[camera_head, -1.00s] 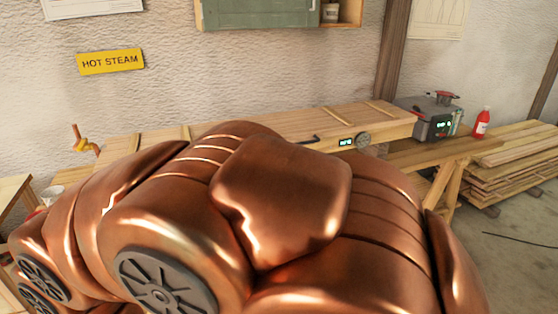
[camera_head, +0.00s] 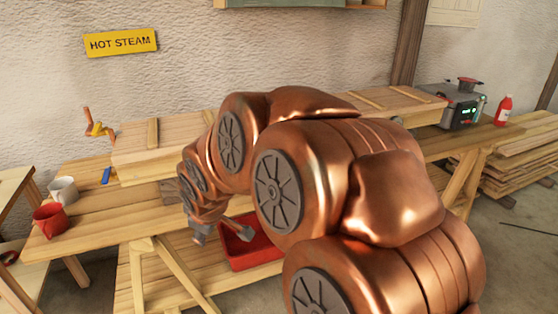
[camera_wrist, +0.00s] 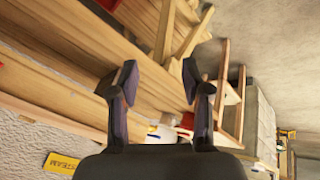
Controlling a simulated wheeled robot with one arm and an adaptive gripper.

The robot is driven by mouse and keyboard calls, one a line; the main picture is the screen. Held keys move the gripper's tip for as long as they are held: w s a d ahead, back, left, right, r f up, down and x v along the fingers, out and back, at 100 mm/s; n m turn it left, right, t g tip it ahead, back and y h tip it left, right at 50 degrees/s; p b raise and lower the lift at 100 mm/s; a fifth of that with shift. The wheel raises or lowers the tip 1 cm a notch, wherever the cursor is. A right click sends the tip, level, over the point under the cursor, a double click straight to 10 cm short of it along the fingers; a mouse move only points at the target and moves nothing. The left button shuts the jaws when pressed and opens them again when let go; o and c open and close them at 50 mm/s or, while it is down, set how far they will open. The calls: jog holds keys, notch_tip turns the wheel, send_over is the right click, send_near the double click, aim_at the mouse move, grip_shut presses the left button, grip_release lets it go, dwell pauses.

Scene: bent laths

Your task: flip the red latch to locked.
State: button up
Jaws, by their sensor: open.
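I cannot make out the red latch in either view; my copper arm hides the middle and front of the long wooden box (camera_head: 165,160). The box lies on the bench along the wall, and an orange-red crank handle with a yellow fitting (camera_head: 97,128) stands behind its left end. My gripper (camera_head: 222,230) hangs in front of the bench's front edge, apart from the box, above a red bin. In the wrist view my gripper (camera_wrist: 160,80) has two dark fingers spread apart with nothing between them.
The red bin (camera_head: 270,250) sits low, under the bench. A grey machine (camera_head: 462,105) and a red bottle (camera_head: 503,110) stand at right.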

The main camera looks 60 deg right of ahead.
jog(key=w+d+f+n+t+h+b, duration=0.25)
jog(key=w+d+b, duration=0.2)
jog(key=d, duration=0.85)
jog(key=s+d+r+n+t+h+b, duration=0.2)
jog(key=s+d+t+b, duration=0.15)
jog(key=d, duration=0.75)
jog(key=s+d+r+n+t+h+b, duration=0.2)
jog(key=d+t+h+b, duration=0.15)
jog(key=d, duration=0.75)
jog(key=shift+t+y, duration=0.25)
jog(key=shift+y, duration=0.05)
jog(key=shift+p+x, duration=0.45)
jog(key=shift+x, duration=3.6)
jog(key=shift+w+a+r, duration=0.1)
grip_shut()
